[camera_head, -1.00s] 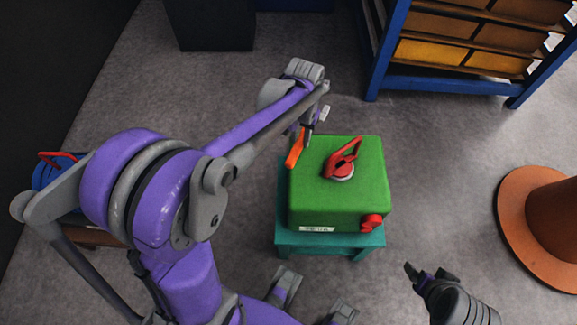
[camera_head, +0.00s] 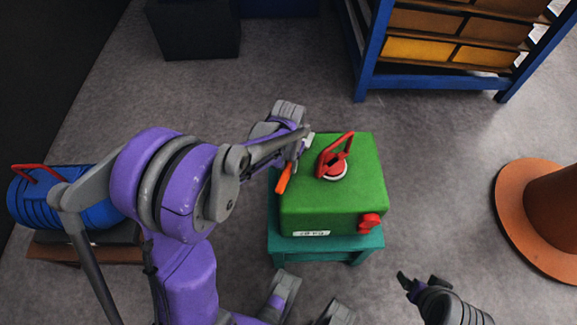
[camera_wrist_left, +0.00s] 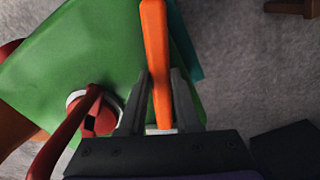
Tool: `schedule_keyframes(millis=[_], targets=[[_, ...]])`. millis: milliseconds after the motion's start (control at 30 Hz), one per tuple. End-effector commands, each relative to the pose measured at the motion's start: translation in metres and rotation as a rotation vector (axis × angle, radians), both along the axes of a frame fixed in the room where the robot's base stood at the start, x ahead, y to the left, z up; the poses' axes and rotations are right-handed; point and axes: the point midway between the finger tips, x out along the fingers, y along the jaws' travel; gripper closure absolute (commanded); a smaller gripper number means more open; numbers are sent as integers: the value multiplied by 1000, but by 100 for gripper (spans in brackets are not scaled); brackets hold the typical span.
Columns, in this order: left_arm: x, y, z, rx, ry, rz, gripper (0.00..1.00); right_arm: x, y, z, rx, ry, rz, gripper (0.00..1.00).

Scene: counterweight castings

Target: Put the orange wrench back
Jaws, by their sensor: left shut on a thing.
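The orange wrench (camera_head: 284,177) is in my left gripper (camera_head: 297,160), at the left edge of the green block. In the left wrist view the wrench (camera_wrist_left: 156,55) sticks out between the two grey fingers (camera_wrist_left: 160,100), which are shut on it. The wrench overlaps the green block in that view; I cannot tell whether it touches it. My right gripper (camera_head: 424,282) is at the lower right, away from the block, and its fingertips look apart with nothing between them.
The green block (camera_head: 325,205) with a red handle (camera_head: 336,158) and red knob (camera_head: 370,221) sits on a teal stand (camera_head: 330,244). A blue cylinder (camera_head: 60,205) is at the left. A blue rack (camera_head: 430,82) is at the back right. An orange-brown round base (camera_head: 515,225) is at the right.

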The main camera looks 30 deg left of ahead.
Motion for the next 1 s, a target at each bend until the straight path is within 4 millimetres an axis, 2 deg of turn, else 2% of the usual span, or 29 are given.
schedule_keyframes(millis=[67,400,433,567,867,1000], targets=[[0,0,-6,0,0,0,100,0,0,-2,0,1,0,18],[0,0,-10,0,0,0,100,0,0,-5,0,2,0,18],[0,0,-9,0,0,0,63,0,0,-4,0,1,0,18],[0,0,-8,0,0,0,39,0,0,-4,0,1,0,18],[0,0,-7,0,0,0,38,0,0,-3,0,1,0,18],[0,0,4,0,-1,0,38,0,0,2,0,-1,0,18]])
